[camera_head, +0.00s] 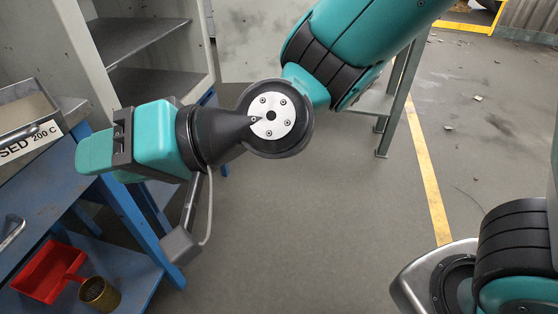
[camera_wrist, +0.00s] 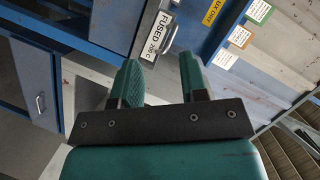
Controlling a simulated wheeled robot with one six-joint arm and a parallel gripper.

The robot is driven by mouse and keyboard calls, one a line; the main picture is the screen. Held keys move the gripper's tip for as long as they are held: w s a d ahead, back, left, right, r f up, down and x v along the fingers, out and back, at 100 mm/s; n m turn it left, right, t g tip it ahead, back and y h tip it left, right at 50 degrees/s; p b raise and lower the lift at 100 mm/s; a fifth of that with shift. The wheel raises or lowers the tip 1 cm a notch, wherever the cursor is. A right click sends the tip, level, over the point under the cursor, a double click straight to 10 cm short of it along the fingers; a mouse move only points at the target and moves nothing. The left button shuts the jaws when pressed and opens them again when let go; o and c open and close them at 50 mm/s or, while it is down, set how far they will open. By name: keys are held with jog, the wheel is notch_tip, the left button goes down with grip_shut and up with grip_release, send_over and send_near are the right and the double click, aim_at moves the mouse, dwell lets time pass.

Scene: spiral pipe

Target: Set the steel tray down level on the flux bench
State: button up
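I cannot tell whether this blue bench is the flux bench. My gripper (camera_head: 84,154) points left towards the tray, with a gap between them. In the wrist view my gripper (camera_wrist: 160,70) has its green fingers apart, with nothing between them. The tray's far part is cut off.
A red dustpan-like piece (camera_head: 45,272) and a brass cup (camera_head: 99,293) sit on the bench's lower shelf. An open grey cabinet (camera_head: 140,40) stands behind.

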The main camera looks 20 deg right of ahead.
jog(key=s+d+f+n+g+h, duration=0.2)
jog(key=d+h, duration=0.4)
jog(key=d, duration=0.6)
jog(key=shift+n, duration=0.8)
jog(key=s+d+h, duration=0.1)
jog(key=d, duration=0.2)
jog(key=s+d+g+h, duration=0.1)
jog(key=d+h, duration=0.1)
jog(key=d, duration=0.2)
jog(key=s+d+f+g+h, duration=0.1)
jog(key=s+d, duration=0.1)
jog(key=d, duration=0.1)
jog(key=shift+d, duration=0.2)
jog(key=c, duration=0.3)
jog(key=shift+s+d+h, duration=0.15)
jog(key=shift+s+h, duration=0.05)
jog(key=shift+h, duration=0.1)
grip_shut()
